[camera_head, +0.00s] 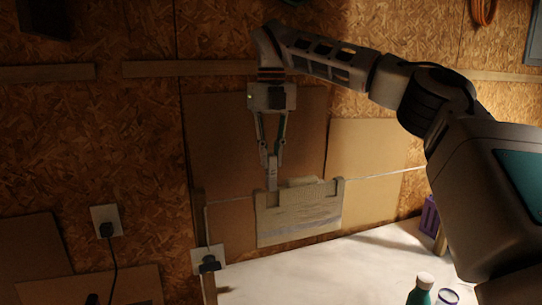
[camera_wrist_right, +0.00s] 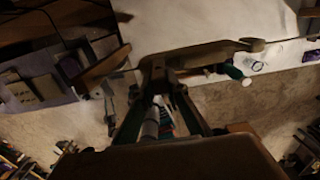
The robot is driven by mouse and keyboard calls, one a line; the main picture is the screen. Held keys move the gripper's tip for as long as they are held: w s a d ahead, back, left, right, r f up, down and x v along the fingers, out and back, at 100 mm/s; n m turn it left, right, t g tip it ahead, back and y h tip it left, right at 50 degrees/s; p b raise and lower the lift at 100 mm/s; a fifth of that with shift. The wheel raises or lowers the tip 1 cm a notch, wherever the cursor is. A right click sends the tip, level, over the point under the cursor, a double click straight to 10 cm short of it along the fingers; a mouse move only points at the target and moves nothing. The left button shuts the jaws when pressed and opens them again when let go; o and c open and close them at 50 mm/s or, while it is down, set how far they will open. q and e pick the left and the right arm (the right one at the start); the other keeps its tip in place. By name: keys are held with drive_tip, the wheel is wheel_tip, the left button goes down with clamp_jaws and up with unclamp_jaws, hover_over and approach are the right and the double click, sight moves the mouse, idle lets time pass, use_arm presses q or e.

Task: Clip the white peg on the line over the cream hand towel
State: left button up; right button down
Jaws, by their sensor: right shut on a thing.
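The cream hand towel (camera_head: 298,217) hangs over the line (camera_head: 385,175) in the head view. It shows from above as a long fold in the wrist view (camera_wrist_right: 205,54). My right gripper (camera_head: 271,160) points down over the towel's left part, shut on the pale white peg (camera_head: 271,182). The peg's lower end is at the towel's top edge; whether it straddles the line is unclear. In the wrist view the peg (camera_wrist_right: 151,124) shows dimly between the fingers. My left gripper is not in view.
A white table (camera_head: 300,278) lies below. A green bottle (camera_head: 420,290), a purple-rimmed cup (camera_head: 447,296) and a purple object (camera_head: 430,216) stand at right. A line post (camera_head: 208,285) stands at left. Cardboard panels (camera_head: 225,130) lean behind the towel.

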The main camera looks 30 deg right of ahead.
drive_tip(key=shift+f, duration=0.1)
drive_tip(key=shift+f, duration=0.15)
drive_tip(key=shift+f+b, duration=0.35)
drive_tip(key=shift+f, duration=0.45)
drive_tip(key=shift+p, duration=0.4)
